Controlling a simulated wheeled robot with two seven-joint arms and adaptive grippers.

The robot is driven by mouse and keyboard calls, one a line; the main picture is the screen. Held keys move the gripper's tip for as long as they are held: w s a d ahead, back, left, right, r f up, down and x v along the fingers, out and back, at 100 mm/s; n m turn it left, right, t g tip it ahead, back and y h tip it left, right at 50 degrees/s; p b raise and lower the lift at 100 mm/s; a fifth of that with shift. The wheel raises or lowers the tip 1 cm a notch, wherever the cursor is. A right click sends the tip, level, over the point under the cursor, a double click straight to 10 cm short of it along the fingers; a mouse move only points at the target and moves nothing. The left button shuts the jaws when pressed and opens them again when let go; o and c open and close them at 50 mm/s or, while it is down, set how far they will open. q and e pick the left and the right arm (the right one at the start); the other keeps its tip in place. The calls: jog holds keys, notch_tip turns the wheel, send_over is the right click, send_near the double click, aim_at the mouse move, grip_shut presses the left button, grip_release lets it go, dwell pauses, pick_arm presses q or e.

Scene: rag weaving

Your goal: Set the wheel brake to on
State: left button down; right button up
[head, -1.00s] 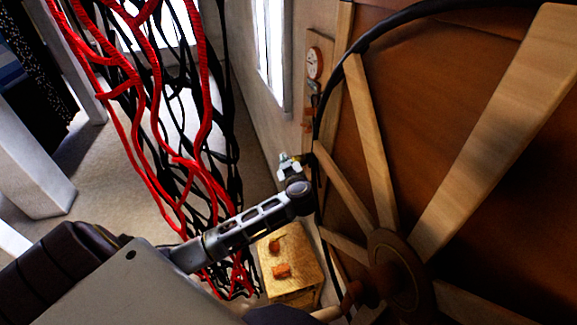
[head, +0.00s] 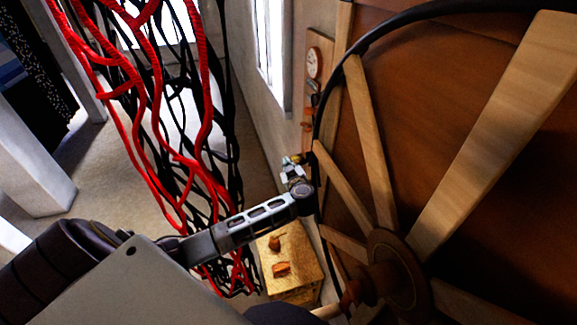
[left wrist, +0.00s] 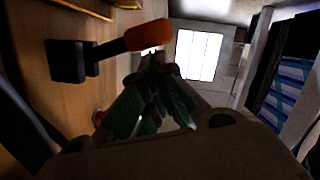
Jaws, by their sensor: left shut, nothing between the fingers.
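The wheel brake appears in the left wrist view as a lever with an orange grip (left wrist: 148,36) on a black square mount (left wrist: 68,61), fixed to a wooden surface. My left gripper (left wrist: 155,60) is shut and empty, its fingertips close below the orange grip; I cannot tell whether they touch it. In the head view my left gripper (head: 294,164) is beside the left rim of the large wooden spoked wheel (head: 400,240). Around its tips the brake is small and mostly hidden. My right gripper is not in view.
Red and black strands (head: 165,130) hang left of my left arm. A wooden box (head: 290,262) with orange knobs stands below the gripper. A round gauge (head: 313,63) is on a wooden panel on the wall. Open floor lies to the left.

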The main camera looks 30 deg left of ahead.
pick_arm(q)
notch_tip(320, 180, down, 2)
jog(key=shift+d+n, duration=0.15)
jog(key=shift+n, duration=0.35)
